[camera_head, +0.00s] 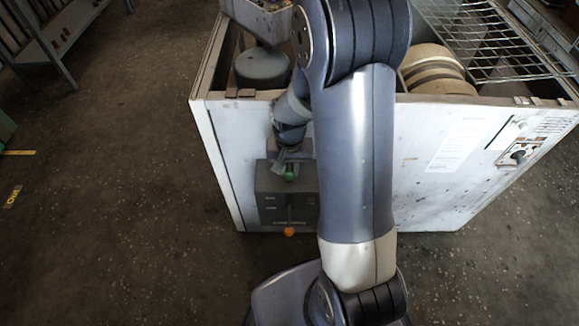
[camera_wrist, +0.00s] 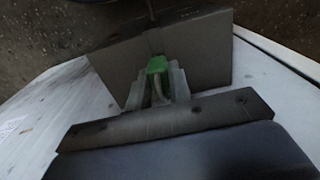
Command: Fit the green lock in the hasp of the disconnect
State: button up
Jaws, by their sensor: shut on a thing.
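The green lock (camera_wrist: 157,65) is between the fingers of my gripper (camera_wrist: 157,85) in the wrist view, with a pale metal part showing behind it. My gripper is shut on the lock. In the head view the green lock (camera_head: 290,173) shows at the upper part of the grey disconnect box (camera_head: 270,205), with my gripper (camera_head: 288,163) just above it. The disconnect box (camera_wrist: 205,50) also lies right behind the lock in the wrist view. The hasp cannot be made out, and I cannot tell whether the lock touches it.
The disconnect is on the front of a large white housing (camera_head: 430,150). An orange round thing (camera_head: 289,231) is at the box's lower edge. A wire rack (camera_head: 485,40) and cream rings (camera_head: 435,70) are at the housing's open top. The floor (camera_head: 110,200) to the left is mostly clear.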

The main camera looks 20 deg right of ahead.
jog(key=shift+f+b, duration=0.9)
jog(key=shift+f, duration=0.25)
dwell(0.5)
jog(key=o, duration=0.9)
notch_tip(320, 180, up, 11)
jog(key=shift+f+p, duration=0.1)
jog(key=shift+p, duration=1.15)
notch_tip(320, 180, down, 10)
jog(key=shift+r+b, duration=0.1)
jog(key=shift+b, duration=0.75)
